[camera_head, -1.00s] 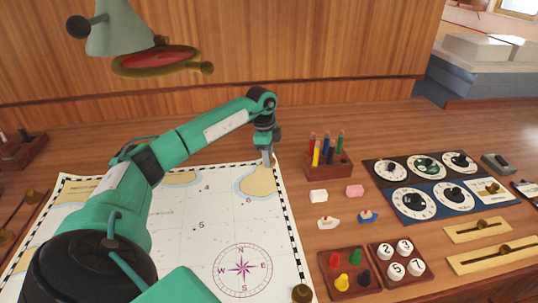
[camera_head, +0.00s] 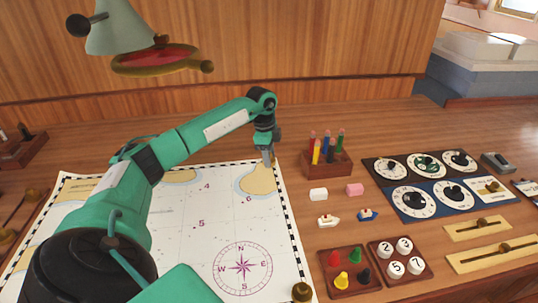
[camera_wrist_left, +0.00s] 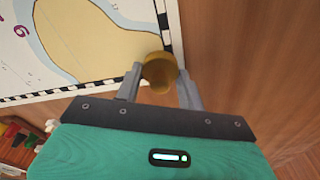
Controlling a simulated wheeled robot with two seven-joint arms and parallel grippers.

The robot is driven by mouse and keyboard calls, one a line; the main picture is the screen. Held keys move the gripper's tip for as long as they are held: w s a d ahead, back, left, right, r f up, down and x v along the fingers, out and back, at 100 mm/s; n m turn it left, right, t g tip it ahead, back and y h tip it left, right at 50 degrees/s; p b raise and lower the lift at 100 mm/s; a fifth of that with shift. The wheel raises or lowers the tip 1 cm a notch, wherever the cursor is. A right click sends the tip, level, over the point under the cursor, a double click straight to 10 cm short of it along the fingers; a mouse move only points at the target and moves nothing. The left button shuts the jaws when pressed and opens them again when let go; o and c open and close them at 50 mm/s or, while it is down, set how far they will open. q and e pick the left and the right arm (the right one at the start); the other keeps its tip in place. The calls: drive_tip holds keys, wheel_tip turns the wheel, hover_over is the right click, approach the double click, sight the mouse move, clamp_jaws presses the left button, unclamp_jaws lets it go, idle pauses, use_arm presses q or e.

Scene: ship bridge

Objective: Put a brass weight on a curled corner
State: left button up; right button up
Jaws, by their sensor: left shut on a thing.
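The chart (camera_head: 215,220) lies on the wooden desk, with a compass rose and a checkered border. My left gripper (camera_head: 268,160) is at the chart's far right corner. In the left wrist view my left gripper (camera_wrist_left: 160,85) is shut on a brass weight (camera_wrist_left: 160,70), which sits over the chart's border at that corner. Whether the weight touches the paper cannot be told. Another brass weight (camera_head: 302,292) is at the chart's near right corner. My right gripper is not in view.
A pencil block (camera_head: 328,163) stands right of the gripper. Two erasers (camera_head: 318,195), small toy boats (camera_head: 328,221), peg trays (camera_head: 348,272) and dial panels (camera_head: 430,185) fill the right side. A lamp (camera_head: 125,35) hangs above the left arm. The desk behind the chart is clear.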

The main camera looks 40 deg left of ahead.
use_arm(q)
drive_tip(key=shift+f, duration=0.1)
idle(0.3)
drive_tip(key=o, duration=1.2)
